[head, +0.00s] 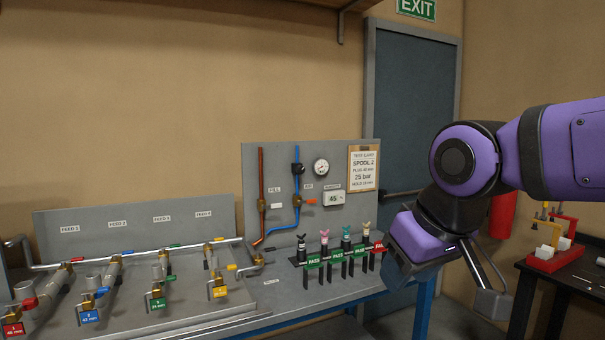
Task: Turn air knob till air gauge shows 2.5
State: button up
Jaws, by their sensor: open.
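The air knob (298,168) is a small black knob on the blue pipe of the grey back panel, near a label reading AIR. The air gauge (321,167) is a small round white dial just right of the knob; its needle is too small to read. My gripper (493,292) is at the right, low beside the purple wrist, well apart from the knob and gauge. It is open, and I see nothing held in it.
A copper pipe (262,190) labelled FILL runs left of the blue one. A small display (333,198) sits below the gauge. Several tagged stands (323,254) line the bench before the panel. Valved feed pipes (111,272) fill the left. A dark side table (560,275) stands right.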

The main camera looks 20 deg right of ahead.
aim_at(300, 169)
jog(key=i+j, duration=0.1)
jog(key=i, duration=1.1)
jog(key=l+z, duration=0.05)
